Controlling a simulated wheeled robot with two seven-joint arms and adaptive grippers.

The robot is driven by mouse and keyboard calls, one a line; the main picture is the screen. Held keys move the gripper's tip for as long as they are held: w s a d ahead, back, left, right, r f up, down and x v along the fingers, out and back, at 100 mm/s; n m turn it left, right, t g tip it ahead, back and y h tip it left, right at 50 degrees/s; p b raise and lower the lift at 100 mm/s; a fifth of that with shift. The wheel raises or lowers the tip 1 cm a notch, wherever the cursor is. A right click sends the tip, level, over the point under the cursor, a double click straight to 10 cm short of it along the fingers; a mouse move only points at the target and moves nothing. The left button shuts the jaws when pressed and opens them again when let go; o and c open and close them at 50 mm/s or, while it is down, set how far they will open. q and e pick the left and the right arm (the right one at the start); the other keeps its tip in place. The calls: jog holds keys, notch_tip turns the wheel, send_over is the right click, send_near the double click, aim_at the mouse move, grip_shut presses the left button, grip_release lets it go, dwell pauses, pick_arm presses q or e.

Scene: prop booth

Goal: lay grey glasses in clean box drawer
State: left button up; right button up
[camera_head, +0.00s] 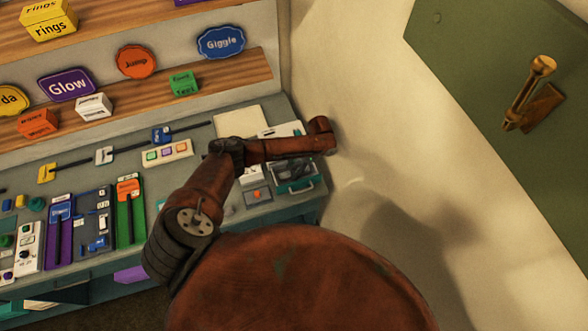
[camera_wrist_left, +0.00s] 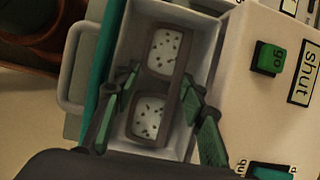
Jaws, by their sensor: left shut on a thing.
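Grey glasses (camera_wrist_left: 160,85) with a thick frame and pale, dark-speckled lenses are in the left wrist view. They lie lengthwise inside or just above the white drawer (camera_wrist_left: 205,22), which is open; their exact height I cannot tell. My left gripper (camera_wrist_left: 165,88) has its green-padded fingers on both sides of the glasses and is shut on them. The white clean box (camera_wrist_left: 235,110) stands to the right of the drawer, with a green "go" button and a "shut" label. In the head view my left arm hides most of the gripper and glasses. My right gripper is not in view.
A pale drawer handle (camera_wrist_left: 75,62) sticks out at the left in the wrist view. Shelves with signs stand behind. A cream wall (camera_head: 370,110) closes the bench's right end.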

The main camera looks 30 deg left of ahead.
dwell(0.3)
pick_arm(q)
jog(key=o, duration=1.2)
jog(key=shift+c, duration=1)
jog(key=shift+o, duration=0.9)
jog(key=shift+r, duration=0.1)
jog(key=shift+r, duration=0.1)
